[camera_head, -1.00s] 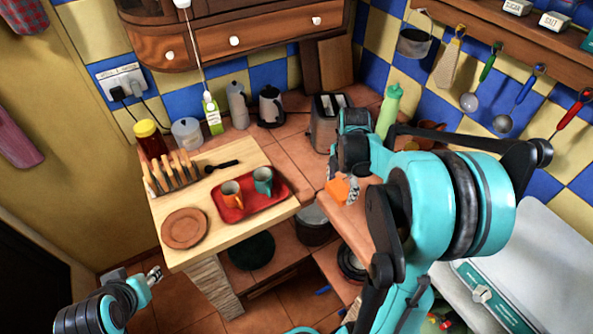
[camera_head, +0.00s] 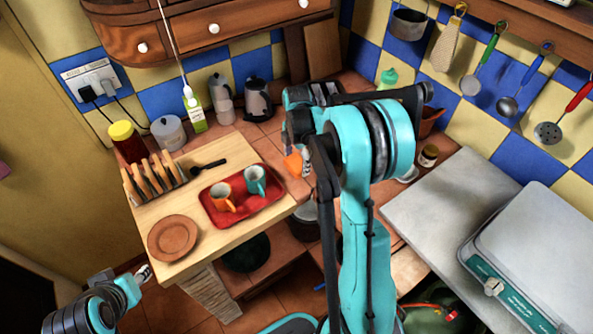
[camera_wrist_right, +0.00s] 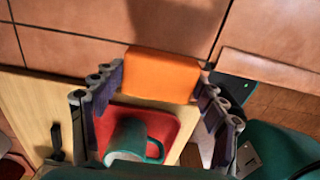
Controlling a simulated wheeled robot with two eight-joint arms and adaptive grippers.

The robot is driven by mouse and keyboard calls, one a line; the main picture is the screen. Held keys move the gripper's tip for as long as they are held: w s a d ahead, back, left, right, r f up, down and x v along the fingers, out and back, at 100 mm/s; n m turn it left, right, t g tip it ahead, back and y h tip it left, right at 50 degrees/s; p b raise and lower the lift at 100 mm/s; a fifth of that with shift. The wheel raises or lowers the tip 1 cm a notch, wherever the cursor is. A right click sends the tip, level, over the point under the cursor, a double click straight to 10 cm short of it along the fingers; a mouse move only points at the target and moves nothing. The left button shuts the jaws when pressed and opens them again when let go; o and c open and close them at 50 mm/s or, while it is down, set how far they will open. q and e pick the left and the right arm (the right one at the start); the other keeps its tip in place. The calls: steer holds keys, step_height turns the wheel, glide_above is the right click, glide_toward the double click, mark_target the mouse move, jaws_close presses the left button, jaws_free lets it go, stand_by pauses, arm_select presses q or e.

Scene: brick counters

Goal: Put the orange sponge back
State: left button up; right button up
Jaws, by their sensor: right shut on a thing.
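The orange sponge (camera_head: 292,162) is a small block in my right gripper (camera_head: 300,163), near the right edge of the wooden board. In the right wrist view the sponge (camera_wrist_right: 162,74) sits between the two fingers, which are shut on it. It is held above the counter, with the red tray (camera_wrist_right: 185,118) and a teal mug (camera_wrist_right: 130,142) below. My right arm hides part of the counter behind it in the head view. My left gripper (camera_head: 145,273) is at the lower left, away from the sponge; its finger opening is too small to judge.
The wooden board (camera_head: 205,240) carries a brown plate (camera_head: 173,238), a rack (camera_head: 152,178) and the red tray (camera_head: 262,208) with two mugs. A kettle (camera_head: 257,100) and bottles stand behind. Tiled counter (camera_head: 270,132) is bare beside the board. A grey surface (camera_head: 430,205) lies at right.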

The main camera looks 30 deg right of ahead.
mark_target(297, 168)
step_height(297, 168, down, 4)
steer(key=shift+w+f+b, duration=0.1)
steer(key=shift+b, duration=0.7)
steer(key=shift+c, duration=0.4)
steer(key=o, duration=1.1)
steer(key=shift+r, duration=0.2)
